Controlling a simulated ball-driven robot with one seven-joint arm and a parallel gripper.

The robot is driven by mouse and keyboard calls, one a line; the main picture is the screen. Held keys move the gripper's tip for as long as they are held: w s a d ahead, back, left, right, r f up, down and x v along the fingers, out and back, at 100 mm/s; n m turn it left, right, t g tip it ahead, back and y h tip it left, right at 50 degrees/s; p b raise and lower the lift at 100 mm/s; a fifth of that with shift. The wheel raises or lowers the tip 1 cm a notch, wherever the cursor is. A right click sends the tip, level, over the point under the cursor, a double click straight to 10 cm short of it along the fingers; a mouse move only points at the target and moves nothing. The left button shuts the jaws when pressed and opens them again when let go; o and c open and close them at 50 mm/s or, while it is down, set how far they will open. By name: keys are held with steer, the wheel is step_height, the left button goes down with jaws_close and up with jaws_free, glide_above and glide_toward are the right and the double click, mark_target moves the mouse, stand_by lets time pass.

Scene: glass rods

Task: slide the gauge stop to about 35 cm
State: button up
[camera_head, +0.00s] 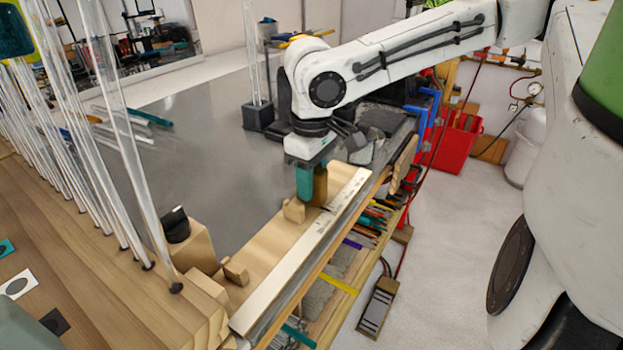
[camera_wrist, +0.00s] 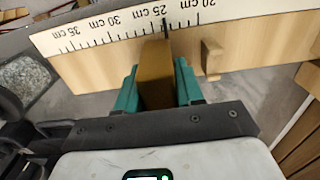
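The gauge stop is a brown wooden block, seen between my teal fingers in the wrist view (camera_wrist: 155,72) and beside them in the head view (camera_head: 320,187). My gripper (camera_wrist: 157,82) has one finger on each side of the block, close against it, and looks shut on it. In the head view my gripper (camera_head: 311,183) reaches down beside the scale. The white scale (camera_wrist: 100,31) runs along the wooden board; it also shows in the head view (camera_head: 300,247). A dark thin pointer lies near the 25 cm mark. The 35 cm mark is farther left in the wrist view.
A small fixed-looking wooden piece (camera_wrist: 211,58) stands on the board near 20 cm. Upright glass rods (camera_head: 130,150) stand at the left. A dark rod holder (camera_head: 258,117) is behind my arm. The scale left of the block looks clear in the wrist view.

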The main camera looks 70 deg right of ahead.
jaws_close()
steer(key=d+p, duration=0.1)
steer(key=d, duration=0.1)
steer(key=s+d+p, duration=0.1)
steer(key=d, duration=0.1)
steer(key=d+p, duration=0.1)
steer(key=d, duration=0.1)
steer(key=shift+s+d+r, duration=0.15)
steer(key=shift+s+d, duration=0.2)
steer(key=shift+d, duration=0.05)
steer(key=shift+s+d, duration=0.1)
steer(key=shift+d, duration=0.3)
steer(key=shift+o, duration=2.2)
jaws_free()
step_height(320, 180, up, 10)
steer(key=shift+r, duration=0.25)
steer(key=shift+o, duration=0.4)
